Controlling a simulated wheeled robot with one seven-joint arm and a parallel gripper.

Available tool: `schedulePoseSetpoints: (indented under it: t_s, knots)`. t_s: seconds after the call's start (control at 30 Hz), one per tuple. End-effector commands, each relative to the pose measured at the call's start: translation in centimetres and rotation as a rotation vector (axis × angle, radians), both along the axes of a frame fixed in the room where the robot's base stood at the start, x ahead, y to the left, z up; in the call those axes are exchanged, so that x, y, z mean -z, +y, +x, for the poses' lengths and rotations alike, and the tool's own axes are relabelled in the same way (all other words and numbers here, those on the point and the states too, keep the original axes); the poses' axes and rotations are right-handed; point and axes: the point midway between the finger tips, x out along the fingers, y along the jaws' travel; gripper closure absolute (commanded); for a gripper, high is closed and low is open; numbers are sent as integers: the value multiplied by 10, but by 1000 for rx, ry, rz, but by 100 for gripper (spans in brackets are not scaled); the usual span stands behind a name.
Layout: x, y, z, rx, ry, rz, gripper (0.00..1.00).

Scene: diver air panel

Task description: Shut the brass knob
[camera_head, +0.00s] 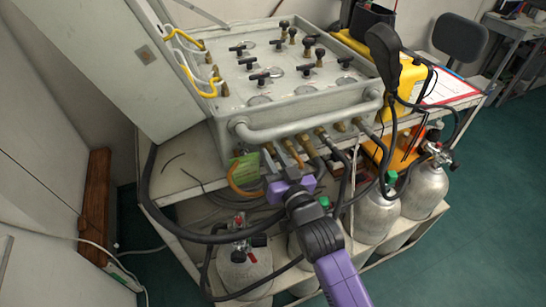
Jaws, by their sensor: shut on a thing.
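The grey air panel (262,112) stands on a bench, with black-handled valves on its top face and a row of brass fittings along its front. My gripper (287,158) is at the left part of that row, below the front rail, with its jaws closed around a small brass knob (289,147). The jaws hide part of the knob, so I cannot tell how far it is turned.
A grey rail (300,128) runs across the panel's front just above my gripper. Brass fittings and black hoses crowd both sides. Gas cylinders (376,212) stand below. A black handset (384,55) is at the panel's right.

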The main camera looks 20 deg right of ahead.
Motion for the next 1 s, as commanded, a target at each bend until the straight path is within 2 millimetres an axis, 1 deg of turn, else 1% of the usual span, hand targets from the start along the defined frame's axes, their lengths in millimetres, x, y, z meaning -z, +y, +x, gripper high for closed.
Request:
schedulePoseSetpoints:
  t_s: [0.2,0.4,0.63,1.0]
  knots:
    - [0,0,0,0,1,155,100]
    - [0,0,0,0,0,253,100]
    - [0,-1,0,1,0,307,100]
    - [0,-1,0,1,1,318,100]
